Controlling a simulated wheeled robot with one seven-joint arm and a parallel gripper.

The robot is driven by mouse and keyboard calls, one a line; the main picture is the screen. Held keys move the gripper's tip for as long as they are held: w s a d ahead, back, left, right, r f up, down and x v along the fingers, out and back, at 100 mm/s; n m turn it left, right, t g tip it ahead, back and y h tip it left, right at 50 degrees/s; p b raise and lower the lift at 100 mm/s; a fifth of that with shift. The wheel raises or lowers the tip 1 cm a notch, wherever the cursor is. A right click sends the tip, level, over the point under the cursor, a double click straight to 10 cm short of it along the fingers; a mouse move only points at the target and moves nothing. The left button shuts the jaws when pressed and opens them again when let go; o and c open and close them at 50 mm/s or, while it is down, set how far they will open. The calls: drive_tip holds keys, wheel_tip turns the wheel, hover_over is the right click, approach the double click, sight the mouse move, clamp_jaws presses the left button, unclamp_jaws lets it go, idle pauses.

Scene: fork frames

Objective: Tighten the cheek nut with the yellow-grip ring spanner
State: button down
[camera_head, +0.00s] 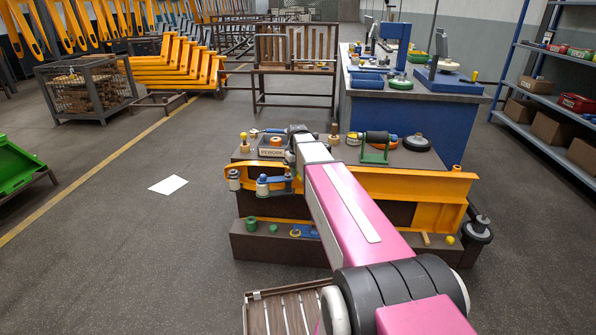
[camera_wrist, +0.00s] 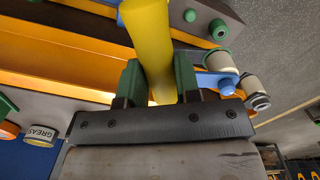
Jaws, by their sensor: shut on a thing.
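My gripper (camera_wrist: 158,80) has green fingers shut on a yellow grip (camera_wrist: 150,40) in the wrist view. The grip runs up out of the top of that view, so the spanner's ring end is not seen. In the head view my pink arm hides the gripper and the spanner. An orange fork frame (camera_head: 420,183) lies on the dark bench. At its left end is a blue link (camera_head: 279,187) with pale rollers. In the wrist view a blue nut-like piece (camera_wrist: 227,87) sits on this link, right of the fingers and apart from them. I cannot tell whether it is the cheek nut.
A labelled tray (camera_head: 271,152), a black-and-green item (camera_head: 377,143) and a dark disc (camera_head: 417,142) stand on the bench top. Small parts, including a green cup (camera_head: 251,224), lie on the front ledge. A wooden slatted pallet (camera_head: 285,312) is in front. Floor to the left is mostly clear.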

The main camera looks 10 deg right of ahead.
drive_tip(key=shift+f, duration=3.65)
drive_tip(key=c, duration=1.4)
unclamp_jaws()
clamp_jaws()
drive_tip(key=shift+s+a+m, duration=0.15)
drive_tip(key=shift+a+m, duration=0.9)
drive_tip(key=shift+m, duration=0.05)
drive_tip(key=shift+w+a+m, duration=0.2)
drive_tip(key=shift+a+m, duration=1)
drive_tip(key=shift+a, duration=0.15)
